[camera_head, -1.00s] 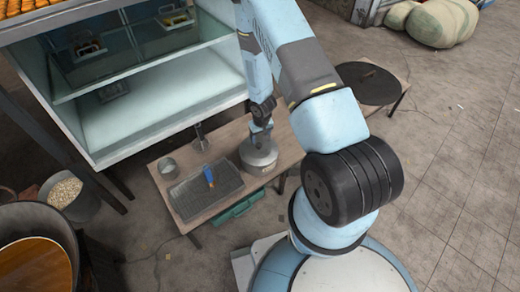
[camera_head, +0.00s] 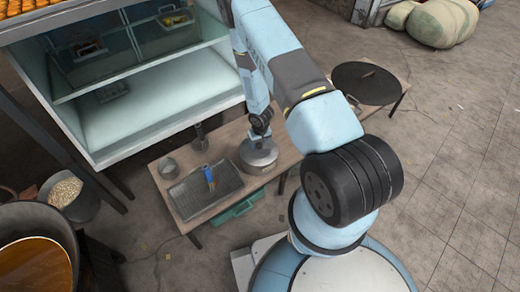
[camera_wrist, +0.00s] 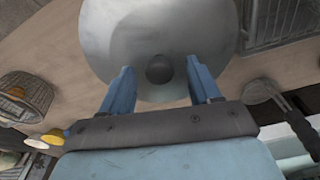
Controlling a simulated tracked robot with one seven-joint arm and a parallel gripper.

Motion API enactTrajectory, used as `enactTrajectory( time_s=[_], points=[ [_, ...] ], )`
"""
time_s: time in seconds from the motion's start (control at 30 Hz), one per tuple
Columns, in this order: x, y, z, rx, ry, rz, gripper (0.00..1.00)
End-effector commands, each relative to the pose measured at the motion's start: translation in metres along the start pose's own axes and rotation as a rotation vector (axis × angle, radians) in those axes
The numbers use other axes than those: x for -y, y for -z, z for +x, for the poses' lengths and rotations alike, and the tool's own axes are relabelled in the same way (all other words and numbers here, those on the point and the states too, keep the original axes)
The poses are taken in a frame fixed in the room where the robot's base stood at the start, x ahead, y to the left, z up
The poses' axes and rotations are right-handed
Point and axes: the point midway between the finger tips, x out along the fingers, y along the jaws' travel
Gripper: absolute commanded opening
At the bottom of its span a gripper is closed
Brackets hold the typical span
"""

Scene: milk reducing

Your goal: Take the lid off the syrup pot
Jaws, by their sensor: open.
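The syrup pot (camera_head: 248,166) is a round grey metal vessel on the low wooden table. Its grey lid (camera_wrist: 150,25) fills the top middle of the wrist view, with a dark round knob (camera_wrist: 159,69) at its centre. My gripper (camera_wrist: 159,65) is open, with one blue finger on each side of the knob and gaps between. In the head view my gripper (camera_head: 260,134) is just above the lid; contact cannot be told there. Part of the pot is hidden by it.
Left of the pot on the table (camera_head: 232,134) are a dark tray (camera_head: 190,198) with a blue-handled tool (camera_head: 209,175), a metal cup (camera_head: 168,167) and a ladle-like tool (camera_head: 200,140). A dark round disc (camera_head: 368,92) lies at the table's right end. A glass cabinet (camera_head: 150,110) stands behind.

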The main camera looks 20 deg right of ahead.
Motion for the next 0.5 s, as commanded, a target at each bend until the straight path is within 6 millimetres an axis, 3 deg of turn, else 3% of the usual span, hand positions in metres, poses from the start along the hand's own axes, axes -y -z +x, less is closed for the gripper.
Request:
enactTrajectory(
  time_s=[0.07, 0.5],
  points=[
    [-0.0001, 0.0, -0.0002, 0.0, 0.0, 0.0, 0.62],
    [-0.0003, 0.0001, -0.0004, 0.0, 0.0, 0.001, 0.2]
  ],
)
